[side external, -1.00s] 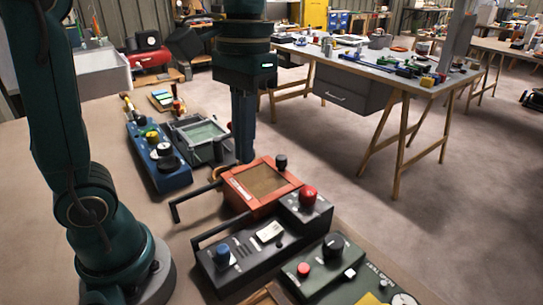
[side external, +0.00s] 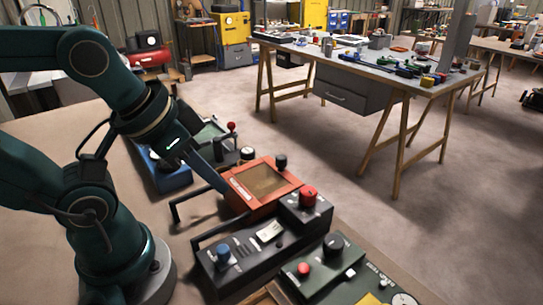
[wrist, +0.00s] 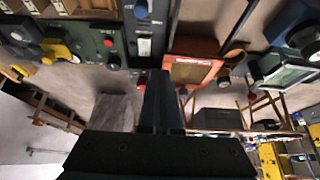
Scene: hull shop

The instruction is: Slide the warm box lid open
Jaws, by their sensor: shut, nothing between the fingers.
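The warm-coloured box is an orange-red box (side external: 246,203) with a flat brown lid panel (side external: 264,181) set in its frame; the panel covers the opening. A dark knob (side external: 281,161) stands at its far right corner. The box also shows at the top of the wrist view (wrist: 191,47), right of the fingers. My gripper (side external: 224,189) is shut and empty, tilted down to the right, its tips at the box's left edge. I cannot tell whether they touch it. The gripper (wrist: 162,75) fills the lower middle of the wrist view.
A grey box with a greenish lid (side external: 207,133) and a blue unit (side external: 171,182) stand behind, partly hidden by my arm. A black control box (side external: 215,262) with a handle and a green control panel (side external: 302,279) stand in front. Bare tabletop (side external: 60,142) lies left.

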